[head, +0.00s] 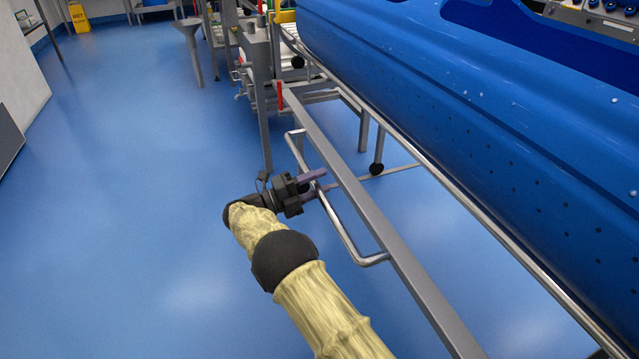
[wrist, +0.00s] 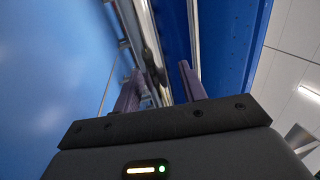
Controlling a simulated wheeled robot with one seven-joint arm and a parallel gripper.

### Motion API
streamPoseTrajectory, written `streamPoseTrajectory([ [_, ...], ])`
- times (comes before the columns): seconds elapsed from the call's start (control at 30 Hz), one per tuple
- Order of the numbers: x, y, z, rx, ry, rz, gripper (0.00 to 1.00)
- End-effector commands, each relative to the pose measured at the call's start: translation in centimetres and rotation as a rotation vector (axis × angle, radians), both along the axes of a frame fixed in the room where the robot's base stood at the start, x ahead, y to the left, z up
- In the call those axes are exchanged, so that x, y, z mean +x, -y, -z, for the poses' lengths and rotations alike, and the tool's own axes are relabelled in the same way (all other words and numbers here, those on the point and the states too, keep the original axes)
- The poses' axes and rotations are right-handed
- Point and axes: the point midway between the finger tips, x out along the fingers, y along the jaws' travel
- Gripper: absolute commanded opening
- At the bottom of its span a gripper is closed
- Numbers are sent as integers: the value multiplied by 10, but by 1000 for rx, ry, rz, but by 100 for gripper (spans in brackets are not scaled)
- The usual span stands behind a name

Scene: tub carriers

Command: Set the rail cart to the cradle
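The rail cart shows as a blue tub (head: 480,130) on a grey metal frame with a long flat side rail (head: 350,185). A bent tubular handle (head: 343,228) sticks out from that rail. My gripper (head: 322,182) is at the handle, its two purple fingers apart and reaching across the tube. In the wrist view the fingers (wrist: 160,82) are also spread, with metal bars and the blue tub beyond them. I cannot tell whether a finger touches the handle. Which part is the cradle is unclear; a grey post stand (head: 262,95) with a red strip is at the rail's far end.
Open blue floor (head: 130,200) lies to the left. A grey pedestal (head: 190,50) stands behind the post. A yellow wet-floor sign (head: 78,17) is at the far left back. A caster (head: 376,168) shows under the frame. A control panel (head: 600,12) is at the top right.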

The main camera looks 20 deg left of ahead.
Motion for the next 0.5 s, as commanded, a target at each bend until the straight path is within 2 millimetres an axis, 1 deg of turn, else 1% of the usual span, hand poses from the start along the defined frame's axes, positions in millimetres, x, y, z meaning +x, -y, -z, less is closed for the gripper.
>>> streamPoseTrajectory([
  [0.1, 2, 3, 0, -1, 1, 6, 41],
  [0.27, 2, 3, 0, -2, 1, 8, 41],
  [0.37, -2, -1, 0, -3, 0, 7, 41],
  [0.5, -13, -14, 3, -2, 0, 8, 41],
])
